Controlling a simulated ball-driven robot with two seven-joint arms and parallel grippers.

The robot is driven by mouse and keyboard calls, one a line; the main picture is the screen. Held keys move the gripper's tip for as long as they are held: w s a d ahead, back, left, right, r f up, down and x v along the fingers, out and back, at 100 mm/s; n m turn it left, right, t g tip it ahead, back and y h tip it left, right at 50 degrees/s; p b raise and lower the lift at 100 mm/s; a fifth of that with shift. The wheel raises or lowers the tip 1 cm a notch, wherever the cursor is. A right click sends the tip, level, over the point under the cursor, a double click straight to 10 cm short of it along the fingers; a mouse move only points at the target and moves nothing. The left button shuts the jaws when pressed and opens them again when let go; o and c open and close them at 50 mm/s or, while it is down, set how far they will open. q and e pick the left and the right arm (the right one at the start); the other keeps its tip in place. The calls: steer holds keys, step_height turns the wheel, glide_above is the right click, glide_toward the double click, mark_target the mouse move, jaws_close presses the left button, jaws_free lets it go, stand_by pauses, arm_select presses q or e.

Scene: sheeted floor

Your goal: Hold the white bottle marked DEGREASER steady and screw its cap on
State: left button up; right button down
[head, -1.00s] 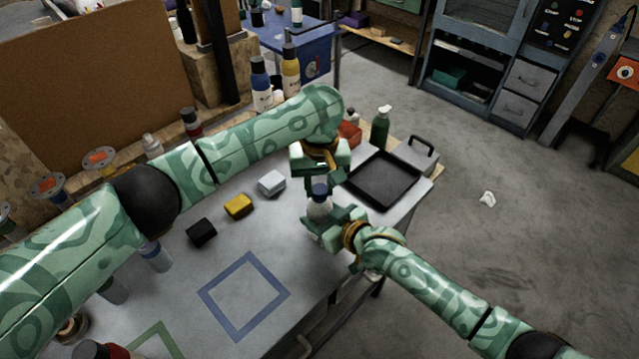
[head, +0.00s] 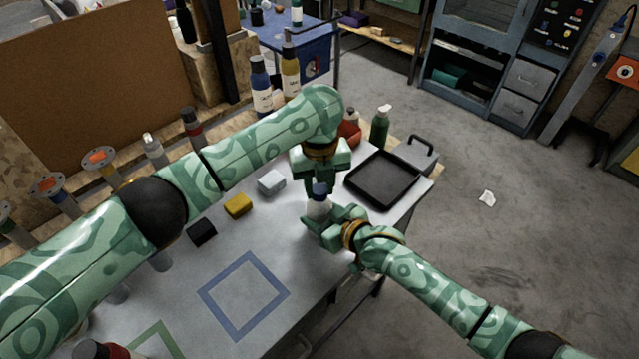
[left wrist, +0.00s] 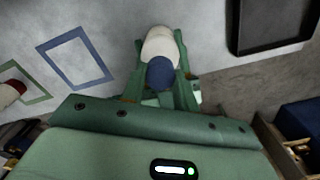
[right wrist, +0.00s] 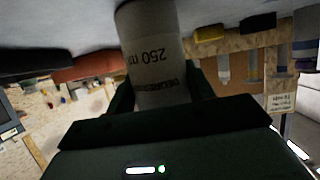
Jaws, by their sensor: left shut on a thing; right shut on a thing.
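The white bottle (head: 318,208) stands upright near the table's right edge. In the right wrist view the bottle (right wrist: 152,50) shows its DEGREASER and 250 label upside down. My right gripper (head: 322,222) is shut on its body from the right. The dark blue cap (head: 320,188) sits at the bottle's top; the left wrist view shows the cap (left wrist: 161,73) in line with the bottle. My left gripper (head: 321,184) comes from above and is shut on the cap, a finger on each side. The thread is hidden, so I cannot tell how tight the cap is.
A black tray (head: 383,182) lies right of the bottle. White (head: 271,182), yellow (head: 238,206) and black (head: 201,233) blocks lie to the left. A blue square outline (head: 243,295) marks clear table in front. A green pump bottle (head: 380,127) stands behind.

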arm_select(q)
steer(key=o, duration=1.2)
steer(key=shift+c, duration=0.2)
step_height(320, 180, up, 12)
arm_select(e)
steer(key=shift+c, duration=2.4)
jaws_free()
